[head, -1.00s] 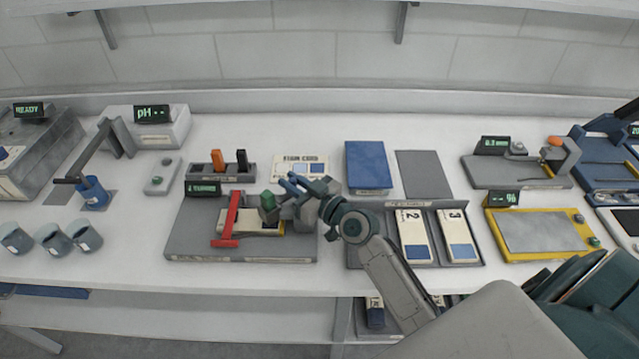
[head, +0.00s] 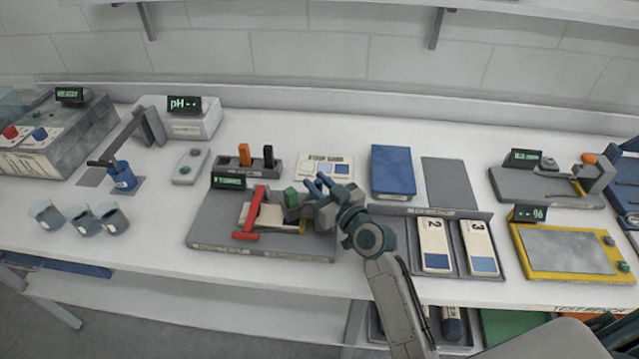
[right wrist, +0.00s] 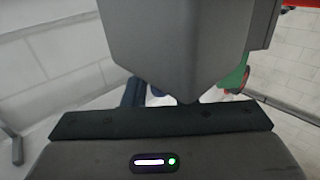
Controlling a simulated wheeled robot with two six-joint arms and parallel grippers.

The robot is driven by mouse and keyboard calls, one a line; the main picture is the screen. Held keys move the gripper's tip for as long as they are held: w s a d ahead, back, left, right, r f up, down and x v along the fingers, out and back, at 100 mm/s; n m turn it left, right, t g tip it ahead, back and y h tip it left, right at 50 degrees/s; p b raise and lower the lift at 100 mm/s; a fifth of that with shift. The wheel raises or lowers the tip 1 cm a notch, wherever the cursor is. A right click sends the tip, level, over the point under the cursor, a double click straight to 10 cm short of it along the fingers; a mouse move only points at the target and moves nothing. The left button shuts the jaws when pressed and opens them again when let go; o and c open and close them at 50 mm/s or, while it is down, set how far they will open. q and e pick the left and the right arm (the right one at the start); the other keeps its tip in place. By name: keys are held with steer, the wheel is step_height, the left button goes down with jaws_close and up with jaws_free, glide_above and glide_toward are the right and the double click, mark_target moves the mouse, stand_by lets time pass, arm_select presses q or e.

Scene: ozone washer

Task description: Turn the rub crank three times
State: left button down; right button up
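The rub station is a grey base (head: 215,222) with a red clamp (head: 254,215), a pale strip under it and a green block (head: 291,198) beside a grey housing. My right gripper (head: 317,184) is at the right end of this station, close against the housing. Its blue fingertips point up and left. The crank handle itself cannot be made out behind the gripper. In the right wrist view a large grey block (right wrist: 190,45) fills the middle, with a green part (right wrist: 236,76) behind it at the right. The finger gap is hidden there. My left gripper is out of view.
A holder with orange and black pieces (head: 255,165) stands behind the station. A blue box (head: 391,172) and a tray with numbered cards (head: 435,245) lie to the right. Three grey cups (head: 80,219) stand at left. The bench front is clear.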

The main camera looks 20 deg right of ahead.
steer(key=shift+o, duration=0.9)
steer(key=shift+s+d+f, duration=0.1)
steer(key=shift+s, duration=0.15)
steer(key=b+v, duration=0.3)
steer(key=v, duration=0.7)
steer(key=shift+s, duration=0.1)
